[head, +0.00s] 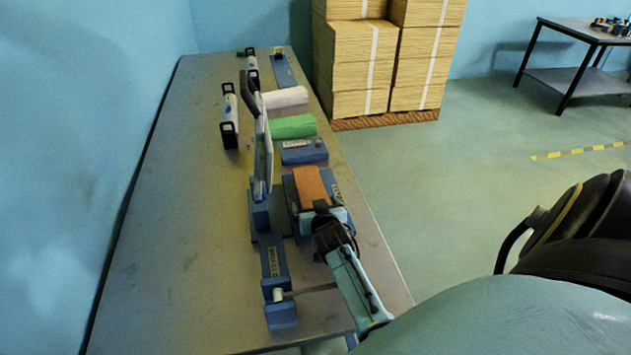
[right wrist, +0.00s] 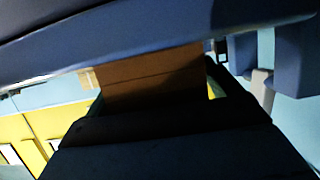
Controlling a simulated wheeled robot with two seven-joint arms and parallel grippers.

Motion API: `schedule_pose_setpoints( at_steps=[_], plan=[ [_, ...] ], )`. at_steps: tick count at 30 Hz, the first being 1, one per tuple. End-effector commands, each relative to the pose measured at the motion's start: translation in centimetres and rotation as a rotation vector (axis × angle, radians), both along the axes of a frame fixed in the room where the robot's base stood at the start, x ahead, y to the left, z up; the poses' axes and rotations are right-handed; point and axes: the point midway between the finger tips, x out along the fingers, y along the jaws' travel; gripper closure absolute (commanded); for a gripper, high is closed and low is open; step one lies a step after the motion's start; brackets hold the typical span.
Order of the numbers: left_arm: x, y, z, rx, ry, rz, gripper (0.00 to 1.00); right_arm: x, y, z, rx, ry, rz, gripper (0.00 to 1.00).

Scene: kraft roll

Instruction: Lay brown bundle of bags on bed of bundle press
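The brown bundle of bags (head: 312,187) lies over a blue labelled stand on the table, toward the right edge. My right gripper (head: 325,214) reaches its near end and appears shut on it. In the right wrist view the brown bundle (right wrist: 150,78) shows just beyond my dark fingers (right wrist: 165,115), under a blue bar. Whether the bundle rests on the blue part or is held just above it, I cannot tell. A blue press-like device (head: 272,262) with a long base and a raised lever stands directly left of the bundle. My left gripper is not in view.
Behind the bundle are a blue labelled block (head: 303,151), a green roll (head: 292,127) and a white roll (head: 285,97). A white object with black ends (head: 230,115) stands to the left. The table's left side (head: 170,230) is clear. Stacked cartons (head: 360,60) stand beyond the table.

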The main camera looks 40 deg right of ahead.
Motion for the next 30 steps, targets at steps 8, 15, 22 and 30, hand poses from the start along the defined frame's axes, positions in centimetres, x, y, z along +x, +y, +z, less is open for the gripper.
schedule_pose_setpoints(
  at_steps=[8,15,22,30],
  plan=[
    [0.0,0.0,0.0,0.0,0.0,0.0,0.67,-0.4,0.2,-0.8,0.007,0.016,0.001,0.1],
    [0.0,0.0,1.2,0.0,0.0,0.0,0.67,-1.5,0.9,1.0,0.008,0.015,0.001,0.1],
    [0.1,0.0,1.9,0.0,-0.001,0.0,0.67,-4.6,2.5,2.8,0.006,0.01,0.0,0.1],
    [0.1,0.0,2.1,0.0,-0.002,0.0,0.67,-6.2,3.5,3.7,0.003,0.007,0.001,0.1]
  ],
)
